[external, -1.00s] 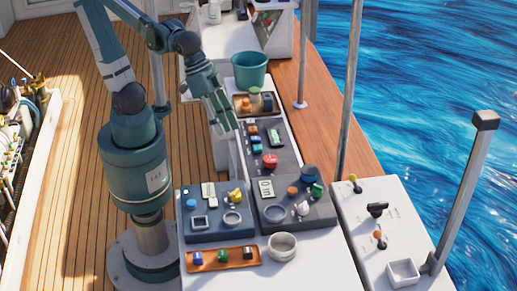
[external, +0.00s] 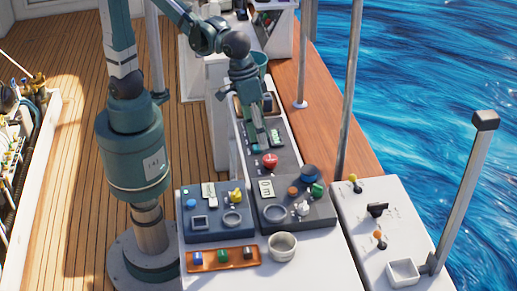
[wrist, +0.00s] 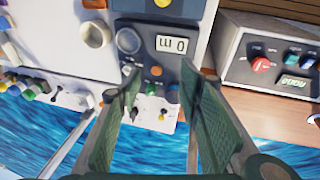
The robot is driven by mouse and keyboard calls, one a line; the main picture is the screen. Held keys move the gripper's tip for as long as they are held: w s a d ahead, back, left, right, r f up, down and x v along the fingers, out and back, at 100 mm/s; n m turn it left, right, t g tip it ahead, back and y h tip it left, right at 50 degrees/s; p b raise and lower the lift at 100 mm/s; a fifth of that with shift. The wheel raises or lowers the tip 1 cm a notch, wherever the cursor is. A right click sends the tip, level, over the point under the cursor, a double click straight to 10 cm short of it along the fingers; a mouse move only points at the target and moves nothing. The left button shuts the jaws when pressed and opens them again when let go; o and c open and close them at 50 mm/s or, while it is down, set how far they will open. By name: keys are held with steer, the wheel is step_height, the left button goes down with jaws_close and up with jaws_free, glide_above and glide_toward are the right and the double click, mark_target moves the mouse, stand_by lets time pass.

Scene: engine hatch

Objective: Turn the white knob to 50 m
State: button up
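The white knob (external: 302,208) sits on the front-right dark panel (external: 325,219), beside a round dial. It also shows small in the wrist view (wrist: 127,70), close to a fingertip in the picture. The panel's display (external: 266,188) appears upside down in the wrist view (wrist: 172,44) and reads 0 m. My gripper (external: 262,145) is above the panel behind, away from the white knob. In the wrist view, the two green fingers of my gripper (wrist: 158,76) are spread wide with nothing between them.
An orange knob (external: 292,191), a green knob (external: 317,189) and a blue knob (external: 309,172) crowd the white knob. A red knob (external: 270,160) is near my fingers. A white bowl (external: 282,246) stands in front. A metal post (external: 349,90) rises at right.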

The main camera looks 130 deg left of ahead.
steer(key=w+f+n+g+p, duration=0.15)
steer(key=w+n+p, duration=0.3)
steer(key=w, duration=0.55)
steer(key=n+g+p, duration=0.2)
steer(key=n+p, duration=0.2)
steer(key=p, duration=0.1)
glide_above(305, 206)
steer(key=shift+a+f, duration=0.1)
steer(key=shift+f, duration=3.95)
steer(key=shift+f, duration=0.1)
steer(key=shift+f+p, duration=0.35)
steer(key=shift+f, duration=3.45)
steer(key=c, duration=0.9)
